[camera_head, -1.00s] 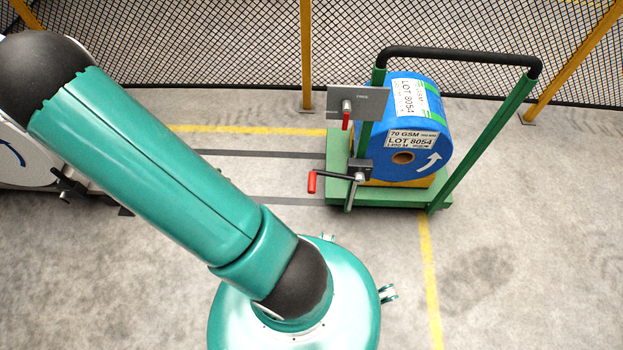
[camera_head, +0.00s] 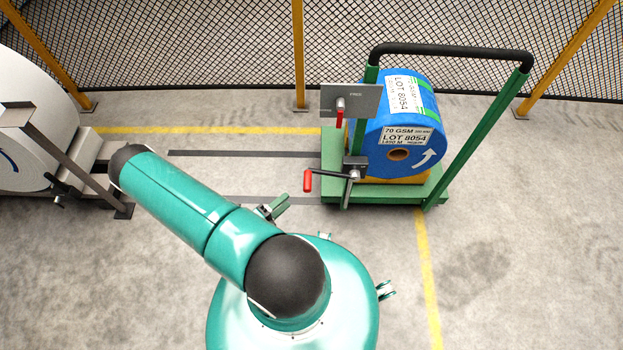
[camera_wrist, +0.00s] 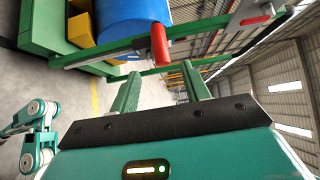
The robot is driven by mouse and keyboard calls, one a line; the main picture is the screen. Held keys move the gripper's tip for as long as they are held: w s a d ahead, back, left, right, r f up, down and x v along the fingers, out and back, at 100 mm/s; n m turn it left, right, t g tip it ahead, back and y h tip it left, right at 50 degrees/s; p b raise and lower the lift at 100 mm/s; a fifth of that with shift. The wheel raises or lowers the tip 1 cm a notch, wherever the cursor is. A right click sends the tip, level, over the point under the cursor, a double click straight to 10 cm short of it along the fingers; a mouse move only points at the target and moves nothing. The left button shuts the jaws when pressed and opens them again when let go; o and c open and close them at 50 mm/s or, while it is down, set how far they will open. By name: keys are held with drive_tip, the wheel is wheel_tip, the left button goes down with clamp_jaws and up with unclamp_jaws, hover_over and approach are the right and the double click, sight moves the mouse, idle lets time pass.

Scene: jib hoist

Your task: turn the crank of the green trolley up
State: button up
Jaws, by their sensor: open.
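The green trolley (camera_head: 437,188) stands at the right with a blue roll (camera_head: 378,150) on it. Its crank has a red grip (camera_head: 308,181) pointing left of a dark hub (camera_head: 355,170). In the wrist view the red grip (camera_wrist: 159,45) hangs just beyond and between my fingers, apart from them. My gripper (camera_wrist: 163,88) is open and empty. In the head view a small green fingertip part (camera_head: 278,206) shows left of and below the crank; the rest is hidden behind my arm.
A large white roll on a stand (camera_head: 25,150) is at the left. Mesh fence (camera_head: 220,50) closes the back. Floor rails (camera_head: 240,154) run to the trolley.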

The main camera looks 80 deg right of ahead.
drive_tip(key=x, duration=1.3)
drive_tip(key=shift+s+d, duration=0.1)
clamp_jaws()
